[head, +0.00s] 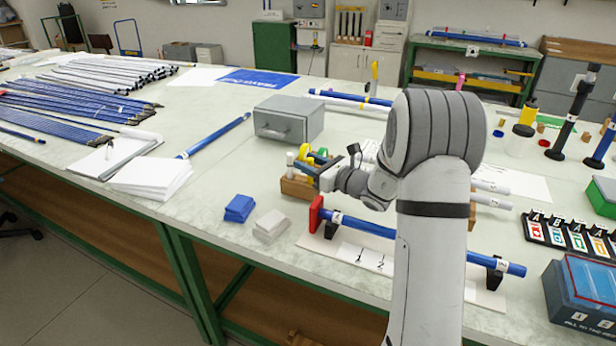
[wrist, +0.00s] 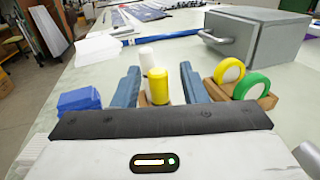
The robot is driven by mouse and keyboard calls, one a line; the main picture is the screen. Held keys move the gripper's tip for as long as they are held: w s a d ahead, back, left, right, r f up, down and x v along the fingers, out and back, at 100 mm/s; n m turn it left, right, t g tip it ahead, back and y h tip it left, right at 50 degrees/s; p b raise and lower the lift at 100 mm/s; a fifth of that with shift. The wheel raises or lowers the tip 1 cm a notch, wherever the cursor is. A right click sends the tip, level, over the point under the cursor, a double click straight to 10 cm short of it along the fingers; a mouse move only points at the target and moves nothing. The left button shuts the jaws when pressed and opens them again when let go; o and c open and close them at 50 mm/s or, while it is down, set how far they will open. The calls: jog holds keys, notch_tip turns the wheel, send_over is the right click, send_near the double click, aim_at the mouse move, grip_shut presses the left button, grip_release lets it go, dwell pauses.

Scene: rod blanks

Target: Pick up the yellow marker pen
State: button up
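The yellow marker pen (wrist: 159,87) shows in the wrist view as an upright yellow cylinder between my two blue-grey fingers. My gripper (wrist: 160,74) is open, with a gap visible on each side of the pen. A white cylinder (wrist: 148,59) stands just behind it. The pen's lower part is hidden by my gripper body. In the head view my gripper (head: 314,168) is over a wooden holder (head: 297,188), and the pen cannot be told clearly from the other yellow items there.
A yellow tape roll (wrist: 229,70) and a green tape roll (wrist: 251,85) stand right of my fingers. A grey drawer box (head: 289,120) is behind. Blue blocks (head: 239,208) and a white block (head: 271,225) lie in front. A blue rod (head: 365,226) rests on supports nearby.

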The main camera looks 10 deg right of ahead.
grip_shut()
dwell(0.4)
